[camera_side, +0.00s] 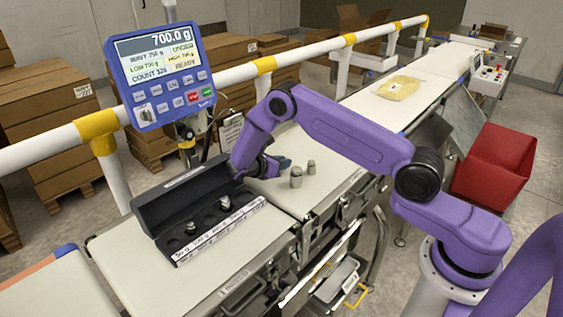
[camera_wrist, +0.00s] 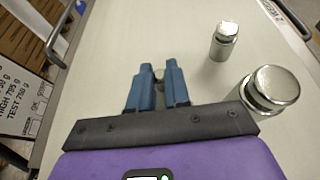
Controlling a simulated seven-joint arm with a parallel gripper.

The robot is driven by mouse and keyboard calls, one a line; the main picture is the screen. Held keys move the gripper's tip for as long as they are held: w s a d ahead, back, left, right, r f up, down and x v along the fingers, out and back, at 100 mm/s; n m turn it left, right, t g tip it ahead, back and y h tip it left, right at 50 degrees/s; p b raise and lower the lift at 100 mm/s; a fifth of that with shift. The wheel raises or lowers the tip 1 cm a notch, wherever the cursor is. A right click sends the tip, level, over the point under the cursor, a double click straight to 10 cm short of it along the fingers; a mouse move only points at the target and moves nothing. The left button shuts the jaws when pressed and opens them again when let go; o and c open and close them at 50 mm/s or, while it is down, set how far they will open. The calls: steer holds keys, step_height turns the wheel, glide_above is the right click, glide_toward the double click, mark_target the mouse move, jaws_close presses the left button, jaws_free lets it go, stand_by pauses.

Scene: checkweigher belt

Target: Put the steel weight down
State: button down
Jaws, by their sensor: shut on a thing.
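My gripper (camera_wrist: 160,82) has blue fingers and is shut on a steel weight (camera_wrist: 159,73), of which only a small grey bit shows between the fingers. In the side view my gripper (camera_side: 283,162) is low over the white weighing belt (camera_side: 325,192), just left of two standing steel weights. The held weight is hidden there, and I cannot tell whether it touches the belt. The larger standing weight (camera_side: 296,177) and the smaller one (camera_side: 311,167) stand upright and apart; the wrist view shows both to the right of my fingers. The scale display (camera_side: 160,48) reads 700.0 g.
An open black case (camera_side: 158,216) with labelled round slots lies left of my gripper, holding a few weights (camera_side: 191,228). A white and yellow rail (camera_side: 210,78) runs behind. A yellow bag (camera_side: 398,87) lies on the far belt. The belt's front right part is clear.

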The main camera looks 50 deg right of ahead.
steer(key=c, duration=1.1)
jaws_free()
